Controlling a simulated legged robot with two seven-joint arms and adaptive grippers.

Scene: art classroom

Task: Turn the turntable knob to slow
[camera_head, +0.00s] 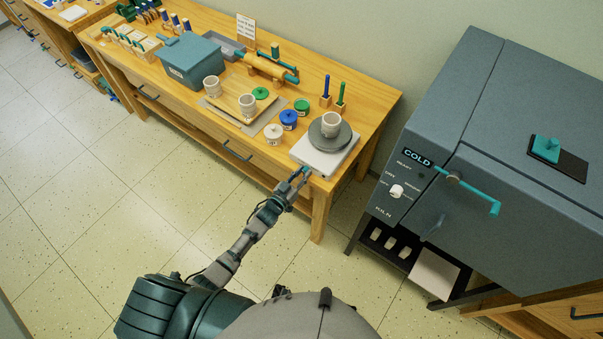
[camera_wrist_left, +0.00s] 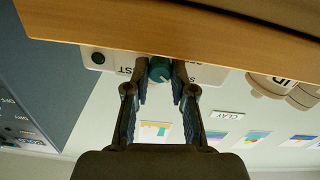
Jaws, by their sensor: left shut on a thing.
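The turntable's white base (camera_head: 318,163) stands at the right end of the wooden table in the head view. Its grey round plate (camera_head: 318,139) carries a pale cup (camera_head: 331,124). The teal knob (camera_wrist_left: 160,69) is on the base's front face, with a pale mark on it. My left gripper (camera_head: 305,173) is at that front face, and in the left wrist view its fingers (camera_wrist_left: 162,72) are shut on the knob from both sides. The fingers partly cover the lettering beside the knob, so the setting cannot be read. My right gripper is not in view.
The table edge (camera_wrist_left: 120,42) runs close along the fingers in the left wrist view. Paint pots (camera_head: 288,120) and a tray with cups stand left of the turntable. A grey kiln (camera_head: 470,130) stands at the right. The floor in front is clear.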

